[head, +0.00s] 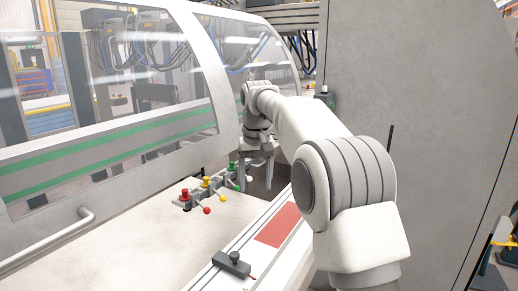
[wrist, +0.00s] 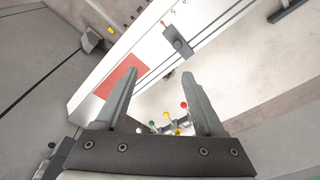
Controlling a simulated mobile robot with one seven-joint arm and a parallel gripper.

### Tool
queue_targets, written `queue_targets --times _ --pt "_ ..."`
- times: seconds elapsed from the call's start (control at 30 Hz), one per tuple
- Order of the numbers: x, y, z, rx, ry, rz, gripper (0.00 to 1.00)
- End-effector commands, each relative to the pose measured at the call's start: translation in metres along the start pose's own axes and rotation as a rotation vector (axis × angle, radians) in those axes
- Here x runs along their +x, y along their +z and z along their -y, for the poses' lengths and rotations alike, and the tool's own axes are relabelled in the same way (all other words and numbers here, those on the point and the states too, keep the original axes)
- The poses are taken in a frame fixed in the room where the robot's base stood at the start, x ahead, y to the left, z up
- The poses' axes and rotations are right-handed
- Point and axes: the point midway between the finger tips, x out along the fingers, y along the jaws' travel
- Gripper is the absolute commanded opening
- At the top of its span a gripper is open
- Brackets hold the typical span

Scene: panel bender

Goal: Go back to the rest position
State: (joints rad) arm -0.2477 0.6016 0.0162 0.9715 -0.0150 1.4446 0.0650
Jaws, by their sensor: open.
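My gripper (head: 258,162) is at the end of my outstretched arm, near the far end of the worktop in the head view. It points down, beside a row of levers with red, yellow and green knobs (head: 206,183). In the wrist view my gripper (wrist: 160,78) has its two fingers spread wide, with nothing between them. The knobs also show in the wrist view (wrist: 170,120), below and between the fingers. I cannot tell the exact gap between the fingers and the knobs.
A curved clear guard (head: 110,90) with green stripes stands at the left. A grey cabinet wall (head: 430,100) rises at the right. A white rail with a red patch (head: 279,225) and a dark clamp (head: 232,263) runs beneath my arm. The front worktop (head: 130,245) is clear.

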Motion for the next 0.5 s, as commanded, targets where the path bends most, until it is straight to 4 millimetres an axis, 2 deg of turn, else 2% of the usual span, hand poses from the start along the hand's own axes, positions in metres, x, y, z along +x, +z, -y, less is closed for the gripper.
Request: queue_targets --times 0.03,0.2,0.5 --pt "-0.012 0.009 -0.006 0.007 0.001 -0.014 0.71" --pt "-0.04 0.041 -0.023 0.027 0.004 -0.055 0.71" --pt "-0.074 0.109 -0.047 0.062 0.012 -0.125 0.71"
